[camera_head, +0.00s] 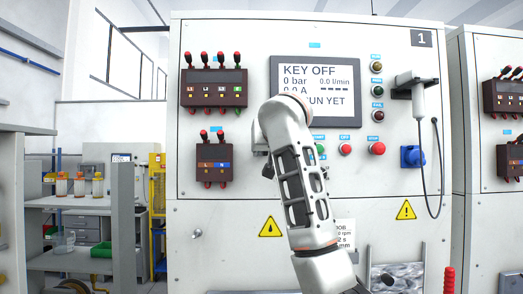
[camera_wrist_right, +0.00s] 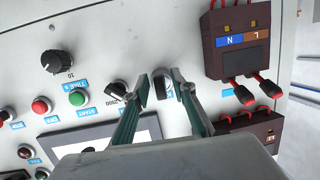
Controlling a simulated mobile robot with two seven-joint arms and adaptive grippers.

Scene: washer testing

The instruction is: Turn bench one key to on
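Bench one (camera_head: 232,130) carries the number 1 at its top right, and its screen (camera_head: 314,80) reads KEY OFF. The key switch (camera_wrist_right: 163,92) is a small dark part on the panel in the right wrist view. My right gripper (camera_wrist_right: 162,84) is open, with one finger on each side of the key switch. I cannot tell whether a finger touches it. In the head view my right arm covers the key switch and most of the gripper. My left gripper is in neither view.
Black knobs (camera_wrist_right: 65,55) and a green button (camera_wrist_right: 79,98) sit beside the key switch. A terminal block (camera_wrist_right: 238,40) with red plugs juts out on its other side. A second bench (camera_head: 490,150) stands at the right, and shelves (camera_head: 80,202) stand at the left.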

